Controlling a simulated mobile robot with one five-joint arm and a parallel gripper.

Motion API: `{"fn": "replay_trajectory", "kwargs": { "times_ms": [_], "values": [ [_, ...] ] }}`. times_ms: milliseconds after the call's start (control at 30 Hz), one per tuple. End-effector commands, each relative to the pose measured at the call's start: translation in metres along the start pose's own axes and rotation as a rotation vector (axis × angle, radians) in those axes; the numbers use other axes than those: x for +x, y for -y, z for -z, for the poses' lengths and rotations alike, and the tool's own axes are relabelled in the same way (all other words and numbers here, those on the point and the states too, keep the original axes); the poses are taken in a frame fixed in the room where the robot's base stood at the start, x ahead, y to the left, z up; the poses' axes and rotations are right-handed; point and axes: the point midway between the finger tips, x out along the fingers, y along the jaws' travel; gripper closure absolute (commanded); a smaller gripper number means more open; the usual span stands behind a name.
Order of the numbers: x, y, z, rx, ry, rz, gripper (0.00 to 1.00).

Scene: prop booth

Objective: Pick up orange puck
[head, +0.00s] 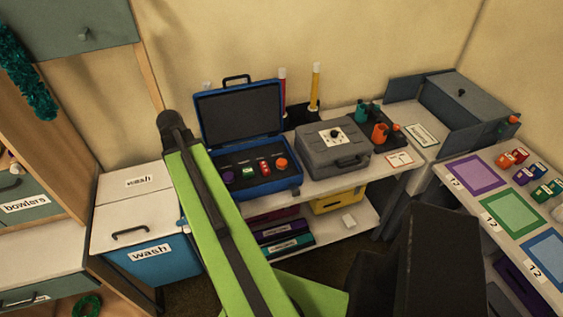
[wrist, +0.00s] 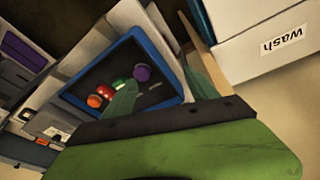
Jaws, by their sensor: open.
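The orange puck (head: 281,163) sits at the right end of a row of small pucks in the open blue case (head: 268,187) on the white bench. In the wrist view, the orange puck (wrist: 95,101) is at the left end of the row, beside a red puck (wrist: 104,92). My gripper (wrist: 162,75) is open, with two dark green fingers spread apart and nothing between them. It is apart from the orange puck, which lies left of both fingers in the wrist view. In the head view my green arm hides the case's left edge, and the fingers cannot be made out.
Green (head: 247,172) and purple (head: 228,177) pucks share the case, whose raised lid (head: 240,112) stands behind. A grey closed case (head: 333,147) stands close on the right. A wash bin (head: 150,262) is at the left.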

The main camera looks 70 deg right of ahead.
Motion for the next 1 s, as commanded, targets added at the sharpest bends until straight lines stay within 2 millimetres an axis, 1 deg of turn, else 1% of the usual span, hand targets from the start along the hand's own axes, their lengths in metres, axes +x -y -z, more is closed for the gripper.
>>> {"fn": "replay_trajectory", "kwargs": {
  "times_ms": [33, 67, 100, 200, 300, 333, 400, 533, 633, 767, 1000],
  "values": [
    [0.005, -0.050, 0.035, 0.145, -0.019, -0.030, 0.33],
    [0.008, -0.078, 0.050, 0.223, -0.033, -0.047, 0.33],
    [0.012, -0.112, 0.067, 0.318, -0.050, -0.066, 0.33],
    [0.018, -0.184, 0.095, 0.507, -0.086, -0.107, 0.33],
    [0.021, -0.229, 0.107, 0.620, -0.109, -0.134, 0.33],
    [0.021, -0.238, 0.109, 0.642, -0.113, -0.138, 0.33],
    [0.022, -0.248, 0.111, 0.668, -0.120, -0.143, 0.33],
    [0.024, -0.251, 0.111, 0.675, -0.121, -0.145, 0.33],
    [0.034, -0.251, 0.111, 0.673, -0.121, -0.145, 0.33],
    [0.059, -0.253, 0.112, 0.672, -0.121, -0.145, 0.33],
    [0.114, -0.262, 0.115, 0.671, -0.120, -0.145, 0.33]
  ]
}}
